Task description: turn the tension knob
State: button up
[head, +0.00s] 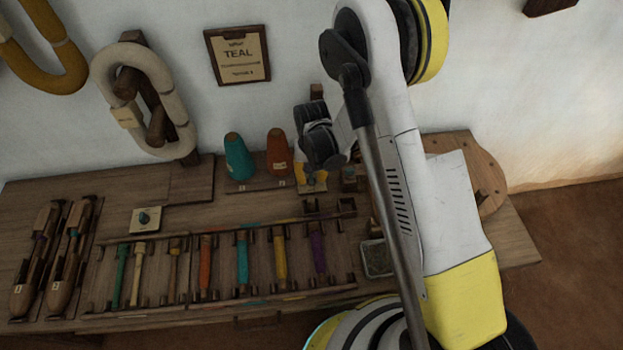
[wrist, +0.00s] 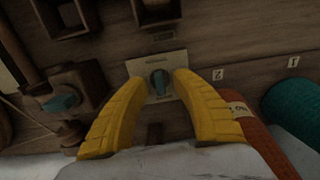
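A small dark teal knob (wrist: 159,83) on a pale plate (wrist: 137,67) lies between my fingertips in the wrist view. My gripper (wrist: 161,80) has its two yellow fingers apart, one on each side of the knob, with a gap showing; I see no clear contact. The plate's lettering is too small to read. In the head view my gripper (head: 313,183) is low over the bench, right of the orange spool, and mostly hides this knob. A second dark knob (head: 144,217) on a pale plate (head: 138,228) sits farther left on the bench.
An orange spool (head: 277,151) and a teal spool (head: 238,157) stand close to my gripper. A wooden block with a teal part (wrist: 62,103) is on its other side. Small square bins (wrist: 155,10) and a rack of coloured bobbins (head: 242,258) lie nearby.

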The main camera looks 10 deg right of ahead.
grip_shut()
jog(key=shift+n, duration=0.4)
jog(key=n+b, duration=0.2)
jog(key=n, duration=0.3)
jog(key=shift+n, duration=0.3)
jog(key=n+b, duration=0.1)
jog(key=n, duration=0.4)
jog(key=shift+n, duration=0.3)
